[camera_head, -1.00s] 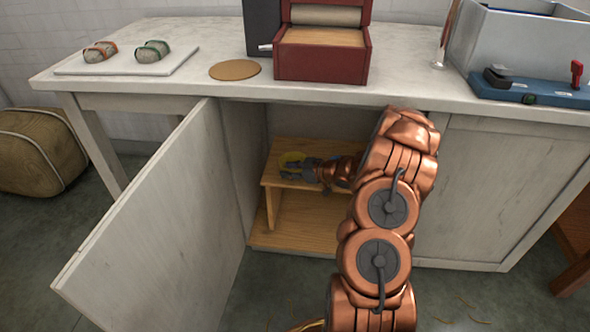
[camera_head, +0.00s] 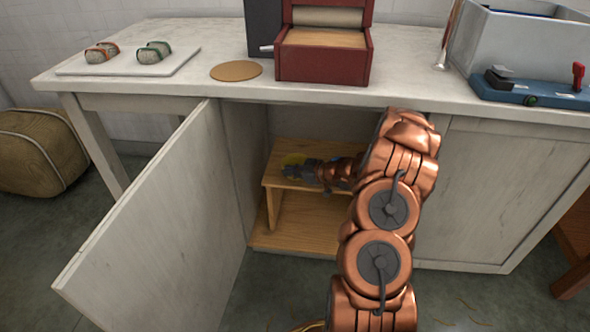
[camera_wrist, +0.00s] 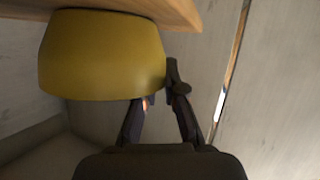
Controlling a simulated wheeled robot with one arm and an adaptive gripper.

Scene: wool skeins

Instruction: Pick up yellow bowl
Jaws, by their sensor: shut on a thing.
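The yellow bowl (camera_head: 294,159) is on the wooden shelf inside the open cupboard, mostly hidden by my gripper in the head view. In the wrist view the yellow bowl (camera_wrist: 100,58) fills the upper left, at the wooden shelf board. My gripper (camera_head: 296,170) reaches into the cupboard from the right. In the wrist view my gripper (camera_wrist: 160,92) has its fingers at the bowl's right lower edge, one on each side of its wall, shut on it. I cannot tell whether the bowl is clear of the shelf.
The cupboard door (camera_head: 155,225) stands open at the left. The wooden shelf (camera_head: 275,178) sits inside the cupboard, with side walls close by. The worktop (camera_head: 210,50) above holds a red press (camera_head: 323,65), a white board (camera_head: 180,63) with two skeins and a grey bin (camera_head: 525,45).

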